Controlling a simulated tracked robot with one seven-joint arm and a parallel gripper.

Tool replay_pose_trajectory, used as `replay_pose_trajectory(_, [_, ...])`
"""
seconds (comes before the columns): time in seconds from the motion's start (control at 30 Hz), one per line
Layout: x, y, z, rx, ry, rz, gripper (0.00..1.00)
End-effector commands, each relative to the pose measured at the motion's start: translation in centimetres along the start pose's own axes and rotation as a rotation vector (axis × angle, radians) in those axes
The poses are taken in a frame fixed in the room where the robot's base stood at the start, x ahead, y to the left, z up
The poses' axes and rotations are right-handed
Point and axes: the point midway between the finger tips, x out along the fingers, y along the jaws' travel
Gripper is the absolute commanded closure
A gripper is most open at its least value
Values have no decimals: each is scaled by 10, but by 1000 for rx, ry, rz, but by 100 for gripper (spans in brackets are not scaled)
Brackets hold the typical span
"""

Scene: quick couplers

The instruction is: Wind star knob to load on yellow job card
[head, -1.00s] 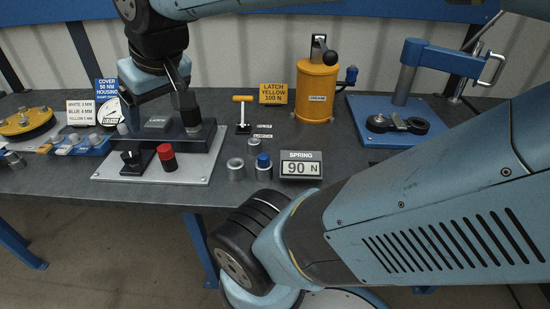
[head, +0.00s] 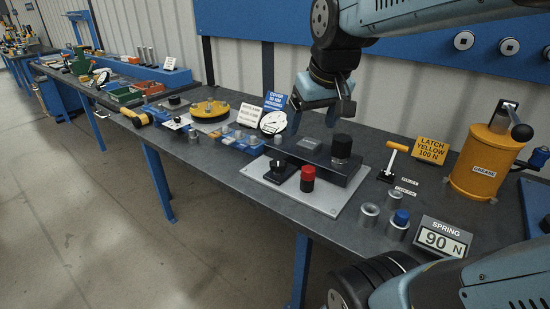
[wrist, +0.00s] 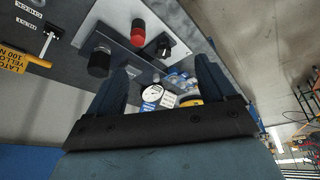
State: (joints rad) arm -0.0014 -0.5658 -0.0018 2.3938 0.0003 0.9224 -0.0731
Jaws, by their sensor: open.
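A tall black knob (head: 342,146) stands on the dark block of the spring fixture; it also shows in the wrist view (wrist: 99,61). A lower black knob (head: 280,170) sits at the front of the fixture. I cannot tell by shape which is the star knob. The yellow card (head: 432,150) reads "LATCH YELLOW 100 N".
A red-topped knob (head: 307,178) stands at the fixture's front. Metal cylinders (head: 369,214), an orange-handled T-lever (head: 396,150) and a yellow grease canister (head: 480,165) stand to the right. Wall behind.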

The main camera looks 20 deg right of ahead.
Motion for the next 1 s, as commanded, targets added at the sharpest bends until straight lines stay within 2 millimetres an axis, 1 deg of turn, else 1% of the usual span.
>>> replay_pose_trajectory(0.03, [6, 1, -11, -12, -23, -2, 16])
replay_pose_trajectory(0.1, [13, 2, -25, -32, -49, -5, 16])
replay_pose_trajectory(0.17, [20, 3, -38, -48, -71, -7, 16])
replay_pose_trajectory(0.37, [48, 6, -76, -104, -149, -19, 16])
replay_pose_trajectory(0.47, [65, 7, -94, -132, -186, -27, 16])
replay_pose_trajectory(0.6, [92, 9, -118, -170, -238, -38, 16])
replay_pose_trajectory(0.8, [135, 11, -148, -224, -313, -59, 16])
replay_pose_trajectory(0.9, [155, 12, -159, -247, -343, -68, 16])
replay_pose_trajectory(1.0, [170, 13, -167, -264, -364, -75, 16])
